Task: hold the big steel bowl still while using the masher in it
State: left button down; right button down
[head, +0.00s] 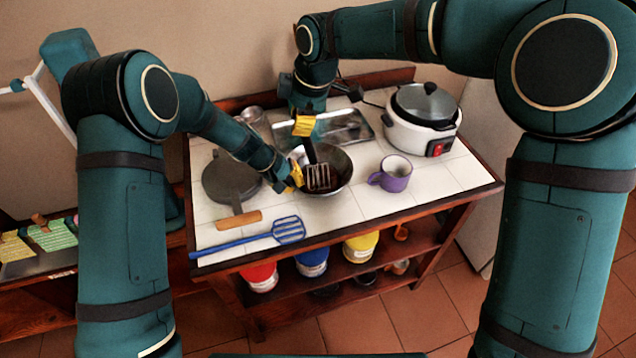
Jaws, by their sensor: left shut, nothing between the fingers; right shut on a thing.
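The big steel bowl (341,165) stands on the white tiled counter, with dark contents inside. The masher (319,176) stands in the bowl with its slotted head down and its dark handle rising to my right gripper. My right gripper (304,127), with yellow fingers, is above the bowl and shut on the masher's handle. My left gripper (296,174) is at the bowl's left rim, shut with nothing between its fingers. I cannot tell whether it touches the rim.
A purple mug (393,175) stands just right of the bowl, and a white rice cooker (423,120) behind it. A dark pan (231,181) lies on the left. A blue slotted turner (262,236) lies along the front edge. The front right tiles are clear.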

jog(key=shift+f, duration=0.95)
jog(key=shift+r, duration=0.1)
jog(key=shift+r, duration=1.55)
jog(key=shift+f, duration=1.65)
jog(key=shift+r, duration=0.1)
jog(key=shift+r, duration=1.55)
jog(key=shift+f, duration=0.2)
jog(key=shift+f, duration=0.35)
